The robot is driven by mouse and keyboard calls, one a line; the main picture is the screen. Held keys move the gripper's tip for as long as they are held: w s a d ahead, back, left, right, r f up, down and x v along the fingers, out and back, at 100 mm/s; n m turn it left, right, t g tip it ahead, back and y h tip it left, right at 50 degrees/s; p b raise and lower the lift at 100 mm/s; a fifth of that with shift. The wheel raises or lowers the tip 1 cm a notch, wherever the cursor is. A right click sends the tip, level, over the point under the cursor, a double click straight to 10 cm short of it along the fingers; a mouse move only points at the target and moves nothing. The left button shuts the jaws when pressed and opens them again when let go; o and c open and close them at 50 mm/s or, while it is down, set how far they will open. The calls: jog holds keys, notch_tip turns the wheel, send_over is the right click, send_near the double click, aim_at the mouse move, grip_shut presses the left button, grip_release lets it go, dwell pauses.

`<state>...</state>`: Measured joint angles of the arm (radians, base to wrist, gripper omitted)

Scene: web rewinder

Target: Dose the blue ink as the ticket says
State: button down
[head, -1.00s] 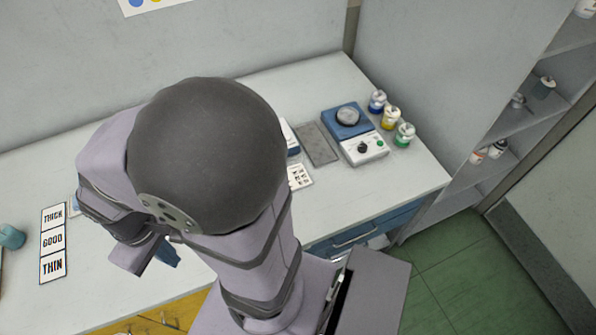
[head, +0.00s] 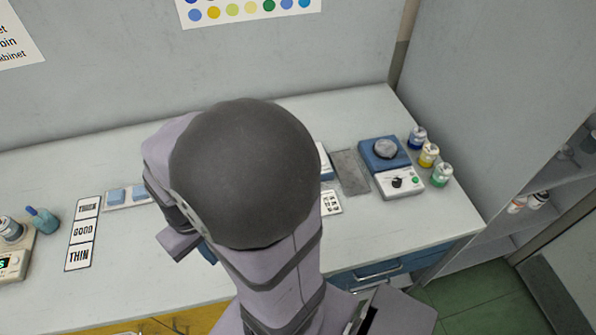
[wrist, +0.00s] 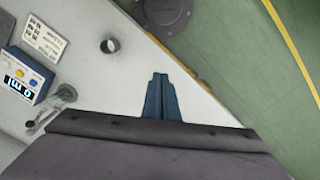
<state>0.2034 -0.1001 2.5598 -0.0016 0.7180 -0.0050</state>
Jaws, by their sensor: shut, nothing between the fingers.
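My gripper (wrist: 160,95) shows in the wrist view as two blue fingers pressed together, empty, above the pale counter near its edge. In the head view my arm hides most of it. A white and blue dosing unit (wrist: 25,77) stands at the left of the wrist view, with blue and yellow buttons and a lit display that seems to read 0 ml. A blue-lidded ink jar (head: 417,138) stands at the back right.
Yellow (head: 428,155) and green (head: 441,175) jars stand by a blue and white machine (head: 398,183). A grey cup (wrist: 110,45) stands on the counter.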

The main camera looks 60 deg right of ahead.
jog(key=s+d+f+m+g+y+b, duration=0.1)
jog(key=s+d+f+m+g+y, duration=0.15)
jog(key=s+d+f+m, duration=0.7)
jog(key=w+d+f+m+t, duration=0.1)
jog(key=d+m+t, duration=0.1)
jog(key=d, duration=0.4)
jog(key=w+d+f+m+t, duration=0.1)
jog(key=d+f+m+t, duration=0.1)
jog(key=d+m, duration=0.3)
jog(key=w+d+f+m+t+b, duration=0.1)
jog(key=d+f+m+t, duration=0.1)
jog(key=d, duration=0.6)
jog(key=shift+w+d+m+t+y, duration=0.1)
jog(key=shift+d+m+t+y, duration=0.25)
jog(key=shift+m+t, duration=0.4)
jog(key=w+d+r+m+t+h, duration=0.1)
jog(key=w+d+r+m+t, duration=0.1)
jog(key=w+d+r, duration=0.2)
jog(key=w+d+r+m+t+h, duration=0.2)
jog(key=w+d+r, duration=0.3)
jog(key=d, duration=0.4)
jog(key=shift+w+m+t+h, duration=0.3)
jog(key=shift+w+m, duration=0.15)
jog(key=shift+m, duration=0.35)
jog(key=shift+f, duration=0.2)
